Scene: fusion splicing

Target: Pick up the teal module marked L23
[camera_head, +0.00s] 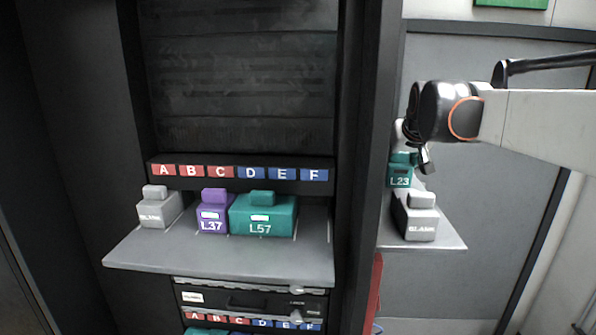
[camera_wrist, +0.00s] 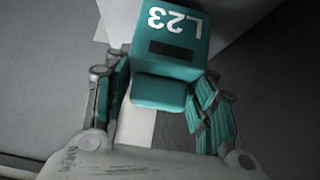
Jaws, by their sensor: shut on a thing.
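The teal module marked L23 (camera_head: 400,177) is held by my gripper (camera_head: 416,160) at the right side of the head view, above and behind the grey BLANK module on the right ledge. In the wrist view the L23 module (camera_wrist: 170,45) shows its label upside down, and its teal grip block (camera_wrist: 160,92) lies between the two fingers of my gripper (camera_wrist: 162,98). The fingers are shut on that block. Whether the module's underside touches the ledge cannot be told.
A grey BLANK module (camera_head: 420,217) stands on the right ledge (camera_head: 453,240). On the left shelf (camera_head: 220,262) stand another grey BLANK module (camera_head: 157,208), a purple L37 module (camera_head: 212,213) and a teal L57 module (camera_head: 263,216). A dark cabinet post (camera_head: 368,170) separates the two areas.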

